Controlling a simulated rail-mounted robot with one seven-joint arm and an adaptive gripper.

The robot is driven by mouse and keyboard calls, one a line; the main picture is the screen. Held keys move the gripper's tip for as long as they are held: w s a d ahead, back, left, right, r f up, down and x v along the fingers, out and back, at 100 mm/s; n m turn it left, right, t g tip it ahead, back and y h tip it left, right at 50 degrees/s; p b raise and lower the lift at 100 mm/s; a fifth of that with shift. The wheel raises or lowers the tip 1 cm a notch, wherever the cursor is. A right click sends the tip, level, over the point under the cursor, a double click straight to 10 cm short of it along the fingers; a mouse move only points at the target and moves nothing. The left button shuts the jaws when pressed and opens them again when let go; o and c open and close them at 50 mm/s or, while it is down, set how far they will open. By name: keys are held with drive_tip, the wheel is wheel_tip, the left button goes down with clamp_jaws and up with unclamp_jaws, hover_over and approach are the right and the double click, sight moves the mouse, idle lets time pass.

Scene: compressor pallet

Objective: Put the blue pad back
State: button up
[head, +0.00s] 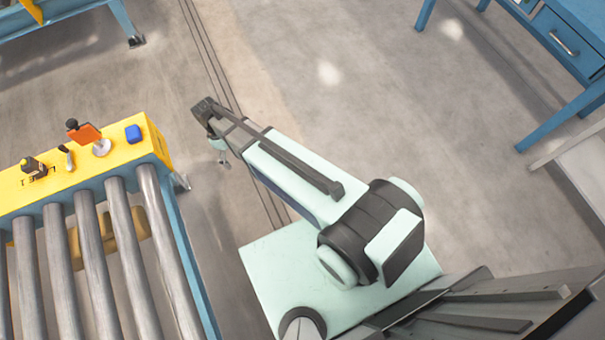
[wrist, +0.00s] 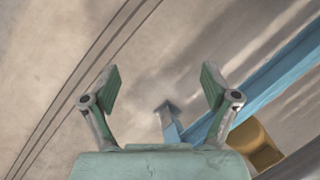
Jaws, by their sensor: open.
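The blue pad (head: 134,134) is a small rounded block lying on the right end of the yellow ledge (head: 110,162) of the roller conveyor, in the head view. It does not show in the wrist view. My gripper (head: 222,158) hangs over the floor to the right of the ledge, apart from the pad. In the wrist view my gripper (wrist: 160,88) has its two fingers spread wide with nothing between them. Below it are the floor and a blue conveyor leg with its foot (wrist: 168,110).
On the ledge left of the pad stand an orange piece on a white round base (head: 90,137), a dark-handled tool (head: 66,157) and a small black-and-yellow item (head: 33,168). Steel rollers (head: 97,262) lie in front. A blue workbench (head: 570,45) is far right. The middle floor is clear.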

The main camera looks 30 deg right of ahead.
drive_tip(key=s+d+f+m+g, duration=0.1)
drive_tip(key=s+d, duration=0.4)
drive_tip(key=s, duration=0.5)
drive_tip(key=s+d+f+m+g, duration=0.1)
drive_tip(key=s+d+f+m, duration=0.3)
drive_tip(key=s, duration=0.7)
drive_tip(key=s+d+f+m+g+y, duration=0.1)
drive_tip(key=s+d+f+m, duration=0.2)
drive_tip(key=s+d, duration=0.3)
drive_tip(key=s+m, duration=0.1)
drive_tip(key=s, duration=0.4)
drive_tip(key=shift+s+d+f+g, duration=0.15)
drive_tip(key=shift+s+d+g, duration=0.1)
drive_tip(key=shift+g, duration=0.15)
